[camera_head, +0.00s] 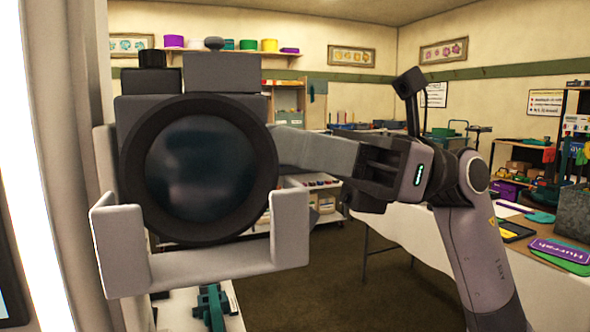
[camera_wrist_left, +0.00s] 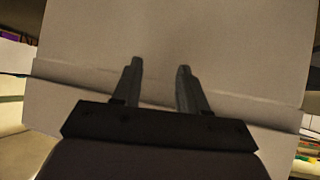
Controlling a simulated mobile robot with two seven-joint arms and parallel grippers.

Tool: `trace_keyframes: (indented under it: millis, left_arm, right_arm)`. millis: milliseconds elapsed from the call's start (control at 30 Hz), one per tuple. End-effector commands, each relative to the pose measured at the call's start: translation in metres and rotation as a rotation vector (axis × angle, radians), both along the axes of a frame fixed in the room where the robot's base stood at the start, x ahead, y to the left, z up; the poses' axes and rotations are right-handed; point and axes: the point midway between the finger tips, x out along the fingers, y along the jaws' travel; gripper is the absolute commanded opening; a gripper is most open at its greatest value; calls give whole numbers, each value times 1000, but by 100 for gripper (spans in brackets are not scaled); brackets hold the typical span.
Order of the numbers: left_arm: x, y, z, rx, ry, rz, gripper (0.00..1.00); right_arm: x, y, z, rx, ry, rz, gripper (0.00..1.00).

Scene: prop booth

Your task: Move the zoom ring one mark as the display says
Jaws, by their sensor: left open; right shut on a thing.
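A dark camera with a big round lens (camera_head: 203,178) faces me in the head view, standing in a pale grey bracket (camera_head: 190,272). My right gripper (camera_head: 287,148) reaches in from the right and is shut at the right side of the lens barrel. Its fingertips are partly hidden behind the lens front, so the zoom ring and its marks do not show clearly. My left gripper (camera_wrist_left: 159,64) is open and empty in the left wrist view, its fingers in front of a pale flat panel (camera_wrist_left: 200,35). No readable display shows; only a dark screen edge (camera_head: 12,285) is at far left.
A bright white panel (camera_head: 42,160) and a grey post stand at the left. A white-covered table (camera_head: 410,232) with cards and a purple sign (camera_head: 557,250) is at the right. Shelves with coloured tubs line the back wall. Brown floor (camera_head: 350,285) lies open between.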

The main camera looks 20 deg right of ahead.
Motion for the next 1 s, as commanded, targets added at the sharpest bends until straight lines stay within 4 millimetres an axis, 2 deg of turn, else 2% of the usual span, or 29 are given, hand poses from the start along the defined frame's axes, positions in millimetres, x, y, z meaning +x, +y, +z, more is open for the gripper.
trace_keyframes:
  millis: [33, 233, 667, 700, 733, 1000]
  left_arm:
    - [0, 0, -13, 0, 0, 0, 43]
    - [0, 0, -32, 1, 3, 0, 43]
    - [1, 1, -34, 4, -3, -4, 43]
    - [1, 1, -34, 4, -3, -5, 43]
    - [1, 1, -34, 5, -2, -4, 43]
    - [1, 1, -34, 6, -3, -5, 43]
  right_arm:
    - [0, 0, -10, 29, 1, 2, 0]
    - [-1, 0, -14, 124, 3, 2, 0]
    - [0, 0, -12, 157, 6, 0, 0]
    - [0, 0, -12, 157, 6, 0, 20]
    - [0, 0, -12, 157, 6, 0, 28]
    - [0, 0, -12, 156, 6, 0, 28]
